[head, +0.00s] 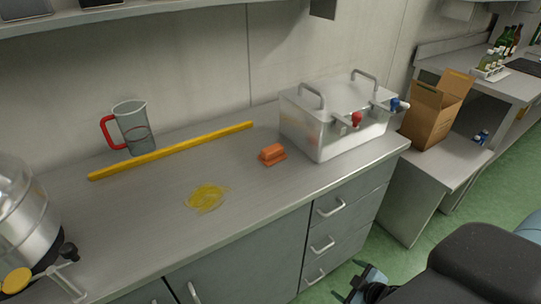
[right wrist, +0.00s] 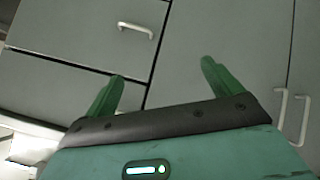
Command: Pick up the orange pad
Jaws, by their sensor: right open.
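The orange pad (head: 272,154) lies on the grey metal counter, left of the steel box with taps. It is a small block with a raised grip on top. My right gripper (head: 362,283) is at the bottom right of the head view, out in front of the drawers and below the counter top, well apart from the pad. In the right wrist view, its two green fingers (right wrist: 160,85) are spread with nothing between them, facing the cabinet fronts. The pad does not show in that view. My left gripper is not in view.
A yellow smear (head: 207,197) marks the counter (head: 150,225) in front of the pad. A yellow bar (head: 170,151) and a jug with a red handle (head: 132,127) are behind. The steel box (head: 310,135) has red and blue taps. A cardboard box (head: 430,115) stands right.

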